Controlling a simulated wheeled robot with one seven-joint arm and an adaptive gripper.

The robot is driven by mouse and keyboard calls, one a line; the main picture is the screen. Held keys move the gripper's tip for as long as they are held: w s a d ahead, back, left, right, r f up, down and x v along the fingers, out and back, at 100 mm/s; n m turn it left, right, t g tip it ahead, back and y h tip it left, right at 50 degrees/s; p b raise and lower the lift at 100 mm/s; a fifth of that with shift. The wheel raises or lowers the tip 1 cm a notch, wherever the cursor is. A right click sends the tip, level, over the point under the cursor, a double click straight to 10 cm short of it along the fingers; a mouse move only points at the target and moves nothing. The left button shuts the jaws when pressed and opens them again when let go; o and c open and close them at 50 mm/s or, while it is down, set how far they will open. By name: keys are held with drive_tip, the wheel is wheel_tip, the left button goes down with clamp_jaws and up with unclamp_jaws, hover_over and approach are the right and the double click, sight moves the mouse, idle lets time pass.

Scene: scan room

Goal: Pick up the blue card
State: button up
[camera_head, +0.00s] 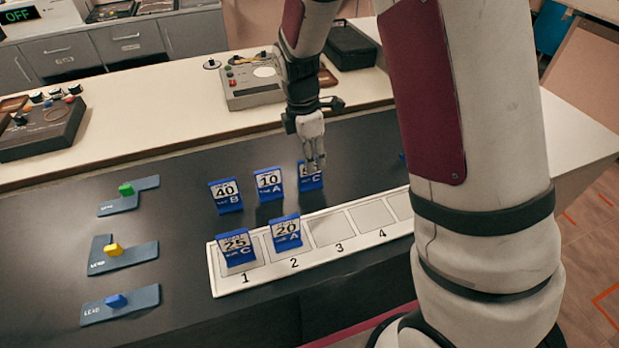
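Several blue cards with white printed faces stand on the dark counter. One marked 40 B (226,195) stands at the left, and one marked 10 A (269,183) stands to its right. A third blue card with a C (311,183) stands farther right, its upper part partly hidden by my gripper (315,166). My gripper points down with its fingertips at that card's top; I cannot tell whether they are closed on it. Cards marked 25 C (238,248) and 20 A (287,232) stand in slots 1 and 2 of the white numbered tray (310,272).
Tray slots 3 (335,229) and 4 (371,215) are empty. Flat plates carrying a green (126,189), a yellow (114,249) and a blue block (116,301) lie at left. A grey control box (251,86) stands behind. My arm hides part of the counter at right.

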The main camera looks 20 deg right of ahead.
sight(313, 182)
drive_tip(key=shift+w+d+f, duration=0.1)
drive_tip(key=shift+w+f, duration=0.1)
drive_tip(key=shift+f, duration=1.5)
drive_tip(key=shift+w+d+f, duration=0.1)
drive_tip(key=shift+w+f, duration=0.1)
drive_tip(key=shift+f, duration=1.45)
drive_tip(key=shift+c, duration=0.3)
clamp_jaws()
